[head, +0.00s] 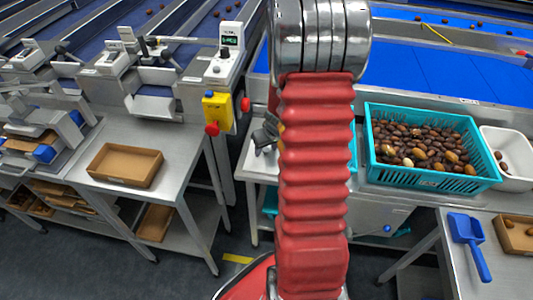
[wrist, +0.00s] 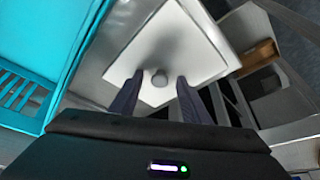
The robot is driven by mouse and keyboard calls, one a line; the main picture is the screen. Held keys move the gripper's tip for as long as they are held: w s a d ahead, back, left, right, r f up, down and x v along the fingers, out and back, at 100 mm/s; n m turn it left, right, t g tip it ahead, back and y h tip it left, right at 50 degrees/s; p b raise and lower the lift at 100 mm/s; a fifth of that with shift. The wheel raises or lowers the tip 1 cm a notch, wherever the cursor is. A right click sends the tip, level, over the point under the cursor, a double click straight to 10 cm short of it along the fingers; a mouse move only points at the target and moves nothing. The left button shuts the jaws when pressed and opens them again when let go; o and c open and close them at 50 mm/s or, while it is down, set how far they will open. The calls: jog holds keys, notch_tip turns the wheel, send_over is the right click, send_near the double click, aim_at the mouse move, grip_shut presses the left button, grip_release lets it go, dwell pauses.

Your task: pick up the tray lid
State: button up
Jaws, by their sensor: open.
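In the head view, a small dark part of my gripper (head: 266,133) shows left of my red arm, which hides most of the lid's spot.
A turquoise crate (wrist: 60,50) stands close left of the lid in the wrist view. In the head view, a turquoise crate of dates (head: 435,182), a white bin (head: 518,180) and a blue scoop (head: 467,235) are on the right. A cardboard tray (head: 125,180) sits on the left table.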

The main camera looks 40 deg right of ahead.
jog(key=shift+c, duration=0.4)
grip_shut()
dwell(0.4)
